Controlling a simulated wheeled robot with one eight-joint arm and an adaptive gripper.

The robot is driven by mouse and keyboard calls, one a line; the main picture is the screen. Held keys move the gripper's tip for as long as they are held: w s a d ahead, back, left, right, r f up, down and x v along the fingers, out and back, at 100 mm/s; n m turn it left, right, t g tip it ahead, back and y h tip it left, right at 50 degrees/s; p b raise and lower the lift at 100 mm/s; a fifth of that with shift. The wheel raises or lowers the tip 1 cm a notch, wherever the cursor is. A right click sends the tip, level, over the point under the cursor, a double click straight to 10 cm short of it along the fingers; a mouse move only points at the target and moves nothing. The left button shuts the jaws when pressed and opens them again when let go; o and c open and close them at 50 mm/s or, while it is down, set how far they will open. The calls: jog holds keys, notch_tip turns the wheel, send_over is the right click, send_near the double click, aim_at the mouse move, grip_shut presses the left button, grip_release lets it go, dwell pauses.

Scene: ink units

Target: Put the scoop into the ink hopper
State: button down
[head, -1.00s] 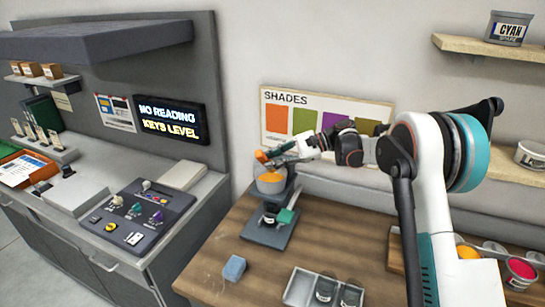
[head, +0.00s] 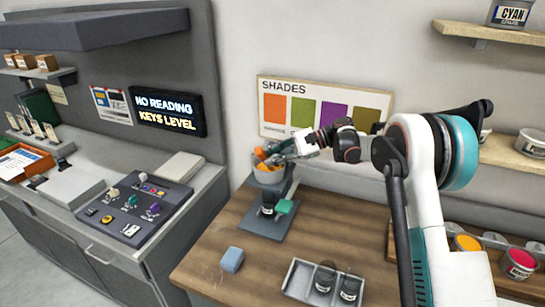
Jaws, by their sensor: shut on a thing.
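The ink hopper (head: 268,178) is a grey cup on a dark stand at the back left of the wooden bench. Orange shows inside its rim. My gripper (head: 270,158) is right over the hopper's mouth and comes in from the right. It is shut on the scoop, whose orange part (head: 261,154) sticks out at the jaws' left side. The rest of the scoop is hidden by the jaws or too small to tell, and I cannot tell whether it touches the hopper.
A jar (head: 268,203) and a green piece (head: 286,207) are at the stand below the hopper. A blue block (head: 232,260) and a grey tray (head: 299,282) with dark jars are nearer. Ink tubs (head: 519,263) stand at the right. The bench middle is clear.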

dwell(0.4)
notch_tip(320, 180, up, 11)
jog(key=p, duration=0.4)
dwell(0.4)
jog(key=shift+f, duration=0.1)
